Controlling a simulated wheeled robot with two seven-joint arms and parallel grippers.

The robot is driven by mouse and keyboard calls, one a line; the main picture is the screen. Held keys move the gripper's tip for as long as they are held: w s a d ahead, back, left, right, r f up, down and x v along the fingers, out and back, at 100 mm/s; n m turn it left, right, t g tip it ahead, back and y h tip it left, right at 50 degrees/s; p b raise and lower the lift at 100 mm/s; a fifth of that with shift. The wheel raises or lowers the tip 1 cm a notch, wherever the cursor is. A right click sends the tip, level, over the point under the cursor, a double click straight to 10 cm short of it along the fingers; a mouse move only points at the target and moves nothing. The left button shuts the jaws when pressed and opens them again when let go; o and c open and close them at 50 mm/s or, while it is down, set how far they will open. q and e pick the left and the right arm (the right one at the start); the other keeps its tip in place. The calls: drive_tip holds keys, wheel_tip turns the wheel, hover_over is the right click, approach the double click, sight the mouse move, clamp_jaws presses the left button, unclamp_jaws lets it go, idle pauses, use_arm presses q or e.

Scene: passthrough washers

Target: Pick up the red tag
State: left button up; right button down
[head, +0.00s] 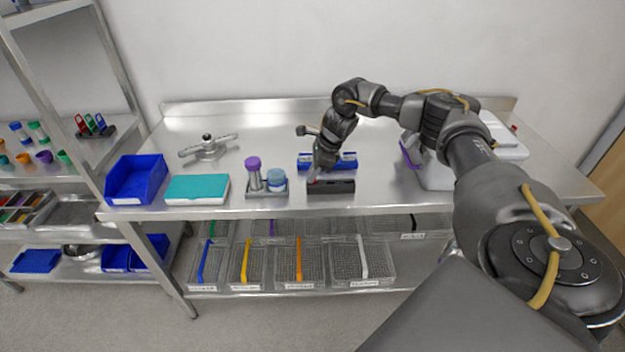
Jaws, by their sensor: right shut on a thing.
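My right gripper (317,176) points down at the black holder (331,187) near the front edge of the steel table. It is shut on the red tag (312,181), of which only a small bit of red shows at the fingertips, over the holder's left end. The rest of the tag is hidden by the gripper, and I cannot tell whether it still sits in the holder. My left gripper is not in view.
A blue rack (346,158) stands just behind the holder. A grey caddy (267,190) with a purple-capped tube and blue-lidded jar is to the left, beside a teal-lidded box (197,189) and blue bin (136,180). The table's back middle is clear.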

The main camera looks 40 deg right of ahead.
drive_tip(key=shift+r, duration=0.1)
drive_tip(key=shift+r+b, duration=0.65)
drive_tip(key=shift+w+r+b, duration=0.1)
drive_tip(key=shift+r+b, duration=0.3)
drive_tip(key=shift+r, duration=0.25)
drive_tip(key=s+d+r, duration=0.1)
drive_tip(key=s+r, duration=0.9)
drive_tip(key=s, duration=0.4)
drive_tip(key=shift+d+r, duration=0.15)
drive_tip(key=shift+d, duration=0.15)
